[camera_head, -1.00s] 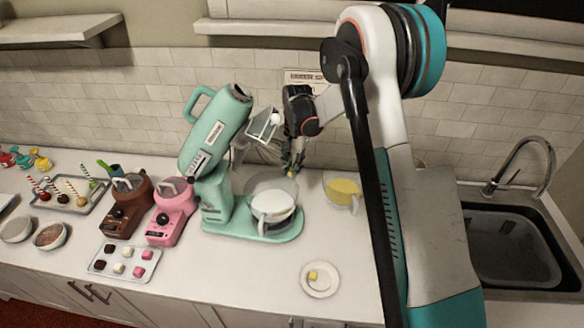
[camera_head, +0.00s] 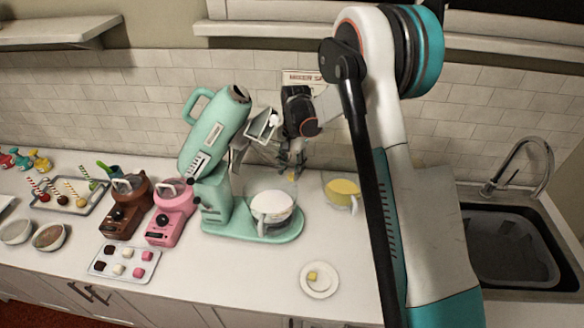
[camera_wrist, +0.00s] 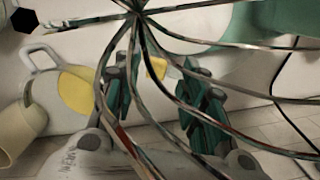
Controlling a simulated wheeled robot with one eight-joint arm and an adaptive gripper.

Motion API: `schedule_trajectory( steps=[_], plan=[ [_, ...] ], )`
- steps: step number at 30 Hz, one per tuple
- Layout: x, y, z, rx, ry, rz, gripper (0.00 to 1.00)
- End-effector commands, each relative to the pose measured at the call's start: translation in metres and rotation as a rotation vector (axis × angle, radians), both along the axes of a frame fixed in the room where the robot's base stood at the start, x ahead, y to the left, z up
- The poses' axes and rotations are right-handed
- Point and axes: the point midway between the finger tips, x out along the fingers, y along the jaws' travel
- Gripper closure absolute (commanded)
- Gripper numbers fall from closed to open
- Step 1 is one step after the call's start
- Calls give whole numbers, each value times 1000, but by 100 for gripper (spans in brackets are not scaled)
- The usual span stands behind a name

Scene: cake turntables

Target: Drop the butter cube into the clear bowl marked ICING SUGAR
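My gripper (camera_head: 291,168) is high over the counter, behind and to the right of the bowl with white contents. A small yellow butter cube (camera_head: 292,177) shows at its fingertips. In the wrist view the cube (camera_wrist: 156,68) sits between the two dark fingertips, partly crossed by thin wires, and the fingers appear shut on it. A clear bowl with white contents (camera_head: 272,206) stands at the mixer's base; no ICING SUGAR mark is readable. Another bowl with yellow contents (camera_head: 342,190) stands to its right and shows in the wrist view (camera_wrist: 77,90).
The mint mixer (camera_head: 213,140) has its head tilted up, close left of my gripper. Wires, whisk-like, cross the wrist view (camera_wrist: 150,50). A second yellow cube (camera_head: 312,276) lies on a white saucer (camera_head: 332,290). The sink (camera_head: 510,250) is at right.

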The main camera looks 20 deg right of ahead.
Motion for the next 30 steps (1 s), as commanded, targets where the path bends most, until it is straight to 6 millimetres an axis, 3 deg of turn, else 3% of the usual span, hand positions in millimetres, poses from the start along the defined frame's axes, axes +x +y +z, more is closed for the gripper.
schedule_trajectory(
  steps=[9, 15, 21, 30],
  plan=[
    [5, -6, 68, -1, 1, 0, 61],
    [7, -9, 103, -1, 1, 0, 61],
    [9, -10, 120, -1, 1, 0, 61],
    [9, -11, 123, -1, 1, 0, 61]
  ],
)
